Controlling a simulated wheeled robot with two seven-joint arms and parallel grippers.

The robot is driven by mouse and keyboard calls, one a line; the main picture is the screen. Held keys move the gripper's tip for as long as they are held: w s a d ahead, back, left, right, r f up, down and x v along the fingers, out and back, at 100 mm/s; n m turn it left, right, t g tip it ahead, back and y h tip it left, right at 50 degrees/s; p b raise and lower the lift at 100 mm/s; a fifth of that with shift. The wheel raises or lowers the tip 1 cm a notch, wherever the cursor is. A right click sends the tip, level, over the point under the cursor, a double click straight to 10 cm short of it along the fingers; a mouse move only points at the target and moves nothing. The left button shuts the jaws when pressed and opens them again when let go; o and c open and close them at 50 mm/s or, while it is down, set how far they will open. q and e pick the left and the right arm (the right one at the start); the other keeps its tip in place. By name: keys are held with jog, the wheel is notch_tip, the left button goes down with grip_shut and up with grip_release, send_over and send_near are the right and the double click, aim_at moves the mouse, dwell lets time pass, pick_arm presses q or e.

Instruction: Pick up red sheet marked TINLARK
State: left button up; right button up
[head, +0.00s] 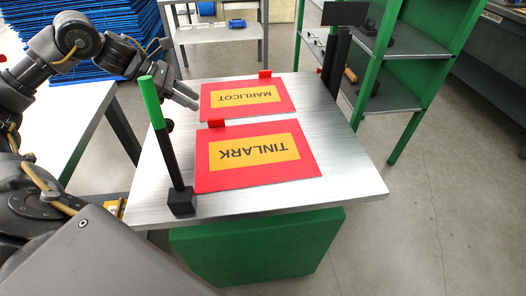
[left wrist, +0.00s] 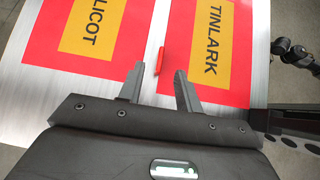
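The red sheet marked TINLARK (head: 233,174) lies flat on the metal table, nearer to me, with its yellow label upside down in the head view. It also shows in the left wrist view (left wrist: 238,72) on the right. A red tab (head: 216,123) stands at its far left edge; it shows in the left wrist view (left wrist: 159,60). The red sheet marked MARLICOT (head: 218,106) lies behind it. My left gripper (head: 196,100) is at the table's left side, its fingers (left wrist: 160,82) apart and empty, close to the tab. My right gripper is not in the head view.
A black post with a green top (head: 151,103) stands on the table's (head: 347,180) left front. A dark post (head: 335,65) stands at the back right. A green shelf (head: 425,45) is behind on the right. A green block (head: 260,248) is under the table.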

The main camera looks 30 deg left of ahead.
aim_at(220, 118)
pick_arm(q)
jog(key=x, duration=0.4)
jog(key=shift+w+d+f, duration=0.15)
jog(key=shift+d+f, duration=0.05)
jog(key=shift+d, duration=0.05)
jog(key=shift+w+d+f, duration=0.1)
jog(key=shift+d+f, duration=0.2)
jog(key=shift+f, duration=0.1)
jog(key=x, duration=0.3)
jog(key=shift+d+f+p, duration=0.2)
jog(key=shift+p, duration=0.1)
jog(key=shift+w+d+f, duration=0.15)
jog(key=shift+w+f, duration=0.05)
jog(key=shift+f, duration=0.1)
jog(key=shift+c, duration=1.2)
jog(key=c, duration=0.5)
grip_shut()
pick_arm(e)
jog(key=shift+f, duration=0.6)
